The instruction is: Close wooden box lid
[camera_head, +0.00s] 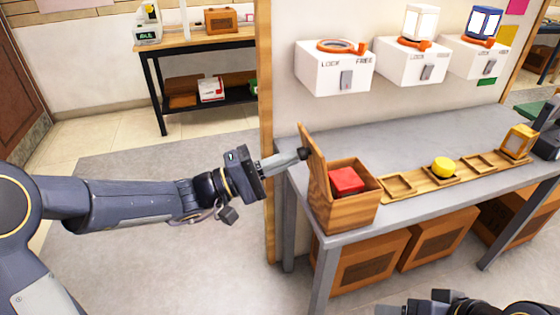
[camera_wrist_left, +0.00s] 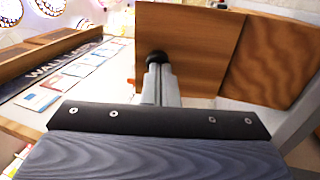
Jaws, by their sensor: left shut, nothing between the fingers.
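The wooden box (camera_head: 347,213) stands at the near left corner of the grey table. Its lid (camera_head: 313,172) is open and stands nearly upright on the box's left side. A red cube (camera_head: 346,181) shows inside the box. My left gripper (camera_head: 303,154) is shut and empty. Its tip is at the outer left face of the lid, near the upper edge, and looks to be touching it. In the left wrist view the shut fingertips (camera_wrist_left: 157,60) are against the lid's wooden face (camera_wrist_left: 195,50). Of my right arm, only dark parts show at the bottom edge; its fingers cannot be made out.
A wooden tray strip (camera_head: 398,187) with a yellow piece (camera_head: 444,167) lies right of the box. White switch boxes (camera_head: 333,78) hang on the wall above. Wooden crates (camera_head: 368,263) sit under the table (camera_head: 420,150). A wooden post (camera_head: 267,110) rises behind my left gripper. Floor left of the table is clear.

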